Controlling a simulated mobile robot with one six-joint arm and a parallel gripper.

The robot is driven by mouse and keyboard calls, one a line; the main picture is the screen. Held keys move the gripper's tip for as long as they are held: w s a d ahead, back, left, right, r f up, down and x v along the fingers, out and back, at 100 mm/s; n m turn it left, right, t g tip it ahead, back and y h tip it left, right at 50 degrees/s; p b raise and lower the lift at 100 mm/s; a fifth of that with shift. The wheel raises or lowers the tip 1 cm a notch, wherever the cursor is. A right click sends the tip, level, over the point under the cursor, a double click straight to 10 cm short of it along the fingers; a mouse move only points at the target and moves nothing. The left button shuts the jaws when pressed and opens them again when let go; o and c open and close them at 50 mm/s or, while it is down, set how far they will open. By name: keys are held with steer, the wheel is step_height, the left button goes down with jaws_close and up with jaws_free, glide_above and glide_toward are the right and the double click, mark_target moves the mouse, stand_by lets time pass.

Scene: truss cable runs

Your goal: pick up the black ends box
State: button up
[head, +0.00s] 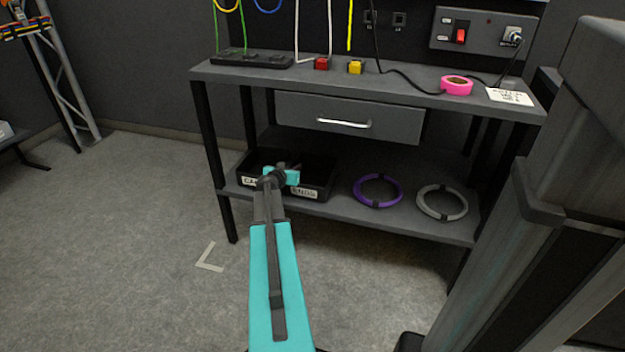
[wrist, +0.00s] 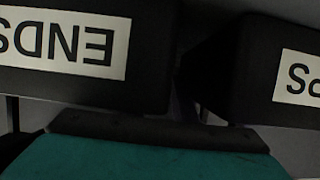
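The black ends box (head: 323,187) sits on the lower shelf of the bench, with a white ENDS label on its front. In the wrist view the ends box (wrist: 150,60) fills the upper left, its label upside down. My gripper (head: 284,176) is at the front of the boxes, just left of the ENDS label, and covers part of them. The teal end of my gripper (wrist: 150,155) shows below the box in the wrist view. No grasp on the box is visible. The finger gap is hidden, so I cannot tell open from shut.
A second black labelled box (head: 244,170) stands left of the ends box, with a narrow gap in the wrist view. A purple ring (head: 361,197) and a grey ring (head: 425,205) lie to the right. A drawer (head: 350,112) and the bench top (head: 405,82) are above. Open floor is in front.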

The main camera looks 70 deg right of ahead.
steer(key=shift+c, duration=0.3)
jaws_close()
steer(key=shift+r, duration=0.1)
steer(key=shift+r+p, duration=0.75)
steer(key=shift+r, duration=0.75)
steer(key=shift+a+r, duration=0.25)
steer(key=shift+r, duration=0.1)
steer(key=s+a+r+p, duration=0.1)
steer(key=a, duration=1.4)
steer(key=shift+a, duration=0.3)
